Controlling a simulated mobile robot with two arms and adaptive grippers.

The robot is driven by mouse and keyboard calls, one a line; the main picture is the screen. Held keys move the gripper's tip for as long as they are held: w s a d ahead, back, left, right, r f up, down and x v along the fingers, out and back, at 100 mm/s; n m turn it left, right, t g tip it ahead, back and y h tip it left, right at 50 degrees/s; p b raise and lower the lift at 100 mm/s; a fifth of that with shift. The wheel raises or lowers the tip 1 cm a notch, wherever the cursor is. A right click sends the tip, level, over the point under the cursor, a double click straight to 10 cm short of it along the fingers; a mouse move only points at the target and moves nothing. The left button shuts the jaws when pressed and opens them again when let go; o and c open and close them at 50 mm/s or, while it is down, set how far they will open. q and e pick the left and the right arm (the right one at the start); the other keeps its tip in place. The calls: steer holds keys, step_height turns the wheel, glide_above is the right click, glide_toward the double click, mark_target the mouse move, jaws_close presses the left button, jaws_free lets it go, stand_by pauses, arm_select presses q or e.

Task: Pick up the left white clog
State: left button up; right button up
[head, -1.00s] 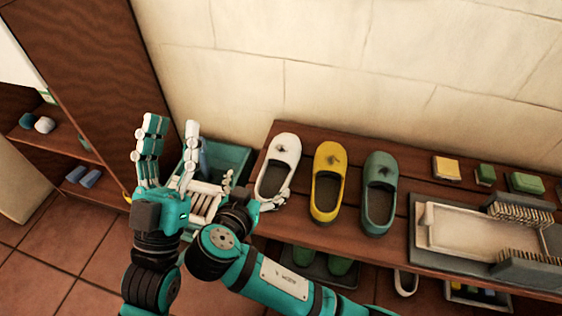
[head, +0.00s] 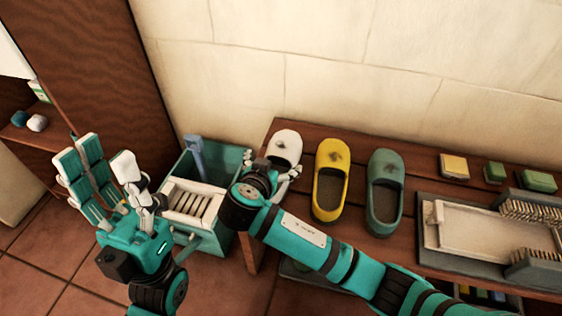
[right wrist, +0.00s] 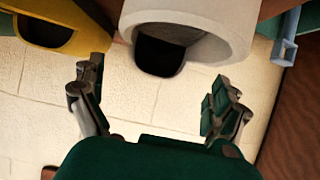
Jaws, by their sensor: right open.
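The white clog (head: 285,140) is the leftmost of three clogs on the wooden bench; its toe end shows in the head view and my right gripper hides the rest. My right gripper (head: 272,170) is over the clog, with its fingers spread to either side. In the right wrist view the white clog (right wrist: 205,25) is at the top centre, between and beyond the open fingers (right wrist: 157,80); I see no clear contact. My left gripper (head: 103,160) is at the left, fingers up, apart and empty.
A yellow clog (head: 330,195) stands close right of the white one, then a green clog (head: 384,205). A teal bin (head: 231,165) with a blue-handled item (head: 194,150) stands left of the bench. A grey tray (head: 432,238), sponges and brushes lie at right. The wall is behind.

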mark_target(278, 162)
steer(key=b+x, duration=0.1)
steer(key=x, duration=0.3)
steer(key=shift+s+d+f+b, duration=0.1)
steer(key=shift+d+f+b, duration=0.05)
steer(key=shift+f+b, duration=0.25)
steer(key=c, duration=1.3)
